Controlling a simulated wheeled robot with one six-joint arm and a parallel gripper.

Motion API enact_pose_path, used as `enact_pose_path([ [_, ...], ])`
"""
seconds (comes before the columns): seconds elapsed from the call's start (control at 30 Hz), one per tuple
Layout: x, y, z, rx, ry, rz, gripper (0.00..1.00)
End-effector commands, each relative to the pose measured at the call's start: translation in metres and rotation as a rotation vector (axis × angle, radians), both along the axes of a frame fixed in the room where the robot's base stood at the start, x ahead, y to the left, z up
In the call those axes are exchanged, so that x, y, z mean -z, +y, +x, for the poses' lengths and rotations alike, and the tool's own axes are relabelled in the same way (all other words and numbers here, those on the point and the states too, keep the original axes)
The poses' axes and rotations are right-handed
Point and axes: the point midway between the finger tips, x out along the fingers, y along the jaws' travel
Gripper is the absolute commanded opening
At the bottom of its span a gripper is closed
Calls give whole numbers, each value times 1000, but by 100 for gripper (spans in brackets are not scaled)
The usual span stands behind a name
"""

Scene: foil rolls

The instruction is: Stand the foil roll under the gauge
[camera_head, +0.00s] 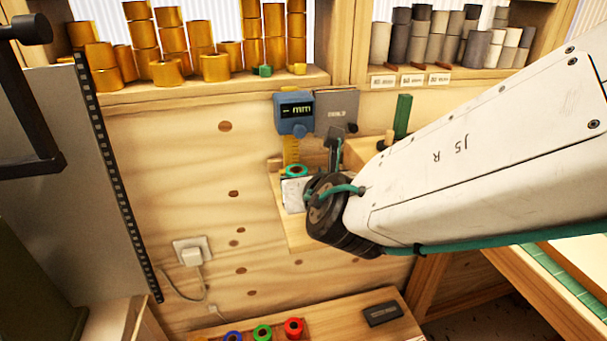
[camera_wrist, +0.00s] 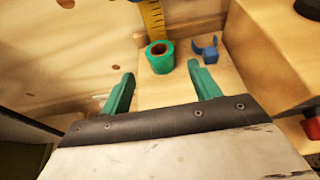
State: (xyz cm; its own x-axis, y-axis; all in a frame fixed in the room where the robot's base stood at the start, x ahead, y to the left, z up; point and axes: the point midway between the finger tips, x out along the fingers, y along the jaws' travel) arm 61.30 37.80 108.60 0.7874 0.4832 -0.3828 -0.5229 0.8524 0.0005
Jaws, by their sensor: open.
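A green foil roll (camera_wrist: 160,57) with a brown core stands upright on a small wooden ledge (camera_wrist: 185,88), close to the foot of a yellow scale (camera_wrist: 152,20). In the head view the roll (camera_head: 296,170) shows below the blue gauge (camera_head: 294,112), whose display reads "- mm". My gripper (camera_wrist: 162,88) is open, its two green fingers spread wide on the near side of the roll. The roll sits ahead of the gap, apart from both fingers. In the head view my wrist hides part of the ledge.
A blue forked piece (camera_wrist: 206,50) stands right of the roll, beside a wooden block (camera_wrist: 265,50). Gold rolls (camera_head: 215,67) and grey rolls (camera_head: 420,42) fill the shelves above. Several coloured rolls (camera_head: 262,332) sit low in front. A plug (camera_head: 191,257) is on the wall.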

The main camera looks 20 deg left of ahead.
Motion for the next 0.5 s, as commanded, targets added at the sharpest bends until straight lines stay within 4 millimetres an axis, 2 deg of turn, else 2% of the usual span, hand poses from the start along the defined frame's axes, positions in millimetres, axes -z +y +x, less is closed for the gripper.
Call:
enact_pose_path([
  [0.2, -11, -13, -21, -1, -1, 1, 62],
  [0.5, -12, -16, -25, 0, 0, -1, 62],
])
